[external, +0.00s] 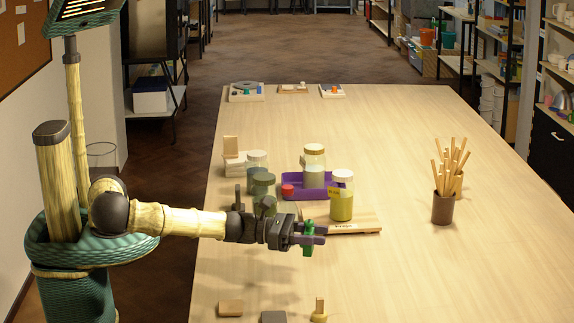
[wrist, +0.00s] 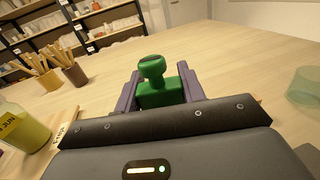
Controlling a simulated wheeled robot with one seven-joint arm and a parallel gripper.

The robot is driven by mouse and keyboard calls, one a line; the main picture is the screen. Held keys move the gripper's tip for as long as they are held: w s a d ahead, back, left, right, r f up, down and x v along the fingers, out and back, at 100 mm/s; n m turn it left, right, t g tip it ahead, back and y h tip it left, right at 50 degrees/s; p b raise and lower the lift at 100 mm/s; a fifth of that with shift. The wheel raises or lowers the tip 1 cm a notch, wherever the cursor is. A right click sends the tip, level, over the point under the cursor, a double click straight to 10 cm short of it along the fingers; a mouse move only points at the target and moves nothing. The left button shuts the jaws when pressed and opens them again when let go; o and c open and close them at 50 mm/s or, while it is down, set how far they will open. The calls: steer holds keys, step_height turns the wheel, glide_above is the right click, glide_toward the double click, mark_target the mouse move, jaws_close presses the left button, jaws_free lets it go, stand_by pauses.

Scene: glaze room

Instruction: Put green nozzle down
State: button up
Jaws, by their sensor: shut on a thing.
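The green nozzle (external: 308,247) is held between the fingers of my gripper (external: 312,236), above the light wooden table (external: 420,275). In the wrist view the nozzle (wrist: 158,92) stands upright between the two purple fingers, with its rounded knob on top and its block-like lower part gripped. My gripper (wrist: 160,91) is shut on it. The nozzle's underside is hidden in the wrist view. In the external view it hangs clear of the table, in front of the wooden board (external: 368,221).
Behind are a purple tray (external: 333,191) with a jar, and several grey-green jars. Small blocks (external: 231,308) lie at the front. The table's right front is clear.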

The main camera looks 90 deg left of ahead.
steer(key=s+d+m+g+h, duration=0.1)
steer(key=s+d+h, duration=0.2)
steer(key=s, duration=0.7)
steer(key=d, duration=0.2)
steer(key=shift+d+r+m, duration=0.3)
steer(key=shift+d+r, duration=0.05)
steer(key=shift+f, duration=3.1)
steer(key=shift+f, duration=1.9)
steer(key=shift+f, duration=0.1)
steer(key=o, duration=1)
steer(key=shift+c, duration=0.2)
